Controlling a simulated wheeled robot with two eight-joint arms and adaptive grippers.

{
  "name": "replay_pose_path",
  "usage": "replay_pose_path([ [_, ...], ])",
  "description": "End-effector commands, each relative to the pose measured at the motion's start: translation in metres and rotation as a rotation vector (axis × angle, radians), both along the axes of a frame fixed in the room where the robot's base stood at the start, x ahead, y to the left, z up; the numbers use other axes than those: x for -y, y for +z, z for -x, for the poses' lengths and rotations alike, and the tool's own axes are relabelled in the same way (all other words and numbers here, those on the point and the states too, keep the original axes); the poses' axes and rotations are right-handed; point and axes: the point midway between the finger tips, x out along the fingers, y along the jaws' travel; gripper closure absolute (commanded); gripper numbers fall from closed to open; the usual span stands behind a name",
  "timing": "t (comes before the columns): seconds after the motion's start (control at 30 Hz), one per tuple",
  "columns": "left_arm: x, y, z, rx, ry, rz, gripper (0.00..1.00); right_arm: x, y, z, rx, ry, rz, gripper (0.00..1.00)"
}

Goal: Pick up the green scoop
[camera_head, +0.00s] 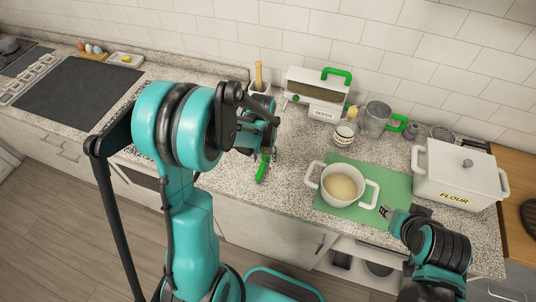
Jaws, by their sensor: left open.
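The green scoop (262,172) lies on the granite counter near its front edge, left of the green mat. Only its green handle part shows clearly; the rest is hidden behind or under my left gripper. My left gripper (265,150) is open and hangs right at the scoop, its fingers around or just above it; I cannot tell whether they touch it. My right gripper (385,212) is at the right front, beside the white pot's right handle and over the mat's edge. Its finger gap is too small to read.
A white pot (325,190) with pale contents stands on the green mat (395,183). A flour bin (458,175) stands right. Counter between scoop and pot is clear.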

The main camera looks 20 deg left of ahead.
Motion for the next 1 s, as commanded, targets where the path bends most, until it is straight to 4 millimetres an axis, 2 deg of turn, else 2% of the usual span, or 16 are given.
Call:
replay_pose_path([
  [0.3,0.000,-0.047,0.000,0.001,0.000,0.000,0.57,0.000,-0.012,0.000,0.000,0.000,0.000,0.60],
  [0.4,0.000,-0.053,0.000,0.002,0.000,0.000,0.57,0.000,-0.013,0.000,0.000,0.000,0.000,0.60],
  [0.63,0.000,-0.053,0.001,0.002,0.000,0.000,0.57,0.000,-0.012,0.000,0.000,0.000,0.000,0.60],
  [0.8,0.000,-0.053,0.001,0.002,0.000,0.000,1.00,0.000,-0.012,0.000,0.000,0.000,0.000,0.60],
  [1.0,0.000,-0.053,0.001,0.002,0.000,0.000,1.00,0.000,-0.012,0.000,0.000,0.000,0.000,0.60],
])
